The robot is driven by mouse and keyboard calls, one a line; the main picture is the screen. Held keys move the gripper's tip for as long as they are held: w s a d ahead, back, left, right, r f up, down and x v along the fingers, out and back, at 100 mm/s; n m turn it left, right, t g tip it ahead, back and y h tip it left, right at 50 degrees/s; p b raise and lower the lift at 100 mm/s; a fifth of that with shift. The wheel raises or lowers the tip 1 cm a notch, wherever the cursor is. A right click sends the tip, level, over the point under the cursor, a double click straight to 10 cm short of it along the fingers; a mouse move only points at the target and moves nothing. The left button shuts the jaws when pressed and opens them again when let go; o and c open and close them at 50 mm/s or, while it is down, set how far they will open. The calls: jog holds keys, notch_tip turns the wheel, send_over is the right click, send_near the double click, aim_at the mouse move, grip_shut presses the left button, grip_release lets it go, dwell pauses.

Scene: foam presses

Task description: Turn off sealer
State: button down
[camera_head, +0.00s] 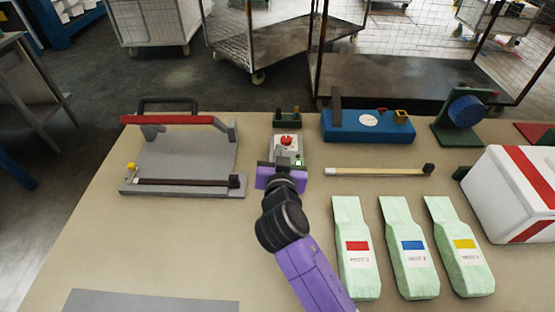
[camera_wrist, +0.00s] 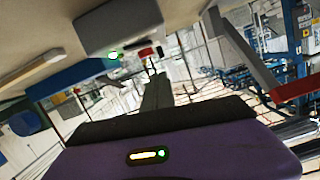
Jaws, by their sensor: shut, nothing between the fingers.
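The sealer (camera_head: 185,155) is a grey plate with a red-topped bar and dark handle at the table's left. A small grey control box (camera_head: 301,174) right of it has a red knob (camera_head: 286,141) and a green part (camera_head: 298,161) that looks lit. In the wrist view the box (camera_wrist: 115,25) shows a glowing green light (camera_wrist: 113,54). My gripper (camera_head: 283,163) is shut and empty, at the near side of the box and partly covering it. In the wrist view my gripper (camera_wrist: 157,92) points toward the knob side; whether it touches is unclear.
A blue device with a dial (camera_head: 368,125) and a green stand with a blue roll (camera_head: 463,115) stand behind. Several pale green bags (camera_head: 408,250) lie right of my arm. A white box with red stripes (camera_head: 505,190) stands far right. The table's left front is mostly clear.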

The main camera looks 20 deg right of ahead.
jog(key=shift+a+f, duration=0.15)
jog(key=shift+f, duration=0.75)
jog(key=shift+a+f, duration=0.15)
jog(key=shift+f, duration=0.75)
